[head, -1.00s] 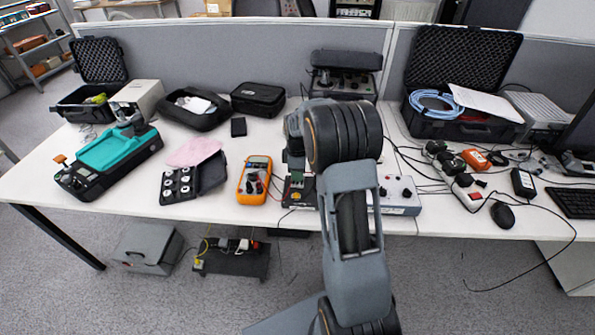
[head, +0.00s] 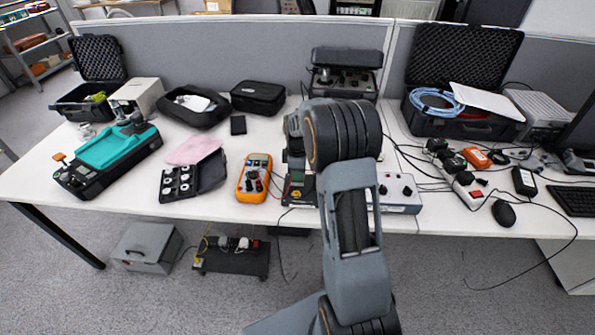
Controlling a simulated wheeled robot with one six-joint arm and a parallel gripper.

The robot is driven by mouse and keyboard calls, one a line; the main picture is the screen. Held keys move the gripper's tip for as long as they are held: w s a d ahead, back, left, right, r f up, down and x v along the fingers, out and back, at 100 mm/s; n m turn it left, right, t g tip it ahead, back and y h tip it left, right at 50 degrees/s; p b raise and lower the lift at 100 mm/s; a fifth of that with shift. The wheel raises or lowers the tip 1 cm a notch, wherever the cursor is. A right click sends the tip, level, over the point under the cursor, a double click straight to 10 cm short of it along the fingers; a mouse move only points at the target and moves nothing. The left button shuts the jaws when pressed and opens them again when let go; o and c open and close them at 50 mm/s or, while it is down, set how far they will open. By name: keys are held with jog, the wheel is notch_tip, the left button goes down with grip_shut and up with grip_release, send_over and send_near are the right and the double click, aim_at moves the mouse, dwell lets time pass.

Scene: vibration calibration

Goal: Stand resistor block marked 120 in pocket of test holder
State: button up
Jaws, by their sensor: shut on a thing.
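My gripper (head: 297,173) points down at the table's front edge, left of my arm's large dark joint. It is small in view and partly hidden by my arm. It is shut on a small green-and-dark piece, which I take for the resistor block; its marking cannot be read.
An orange multimeter (head: 254,178) lies close to the left of the gripper. A grey box with knobs (head: 399,193) stands right, partly behind my arm. A black case of round pieces (head: 180,182) lies farther left. Cables and a power strip (head: 466,188) are at right.

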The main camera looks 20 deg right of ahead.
jog(key=shift+f, duration=0.4)
jog(key=o, duration=1)
jog(key=shift+o, duration=0.4)
jog(key=o, duration=0.3)
jog(key=shift+r, duration=0.1)
jog(key=shift+r+p, duration=2.8)
jog(key=shift+r, duration=1.15)
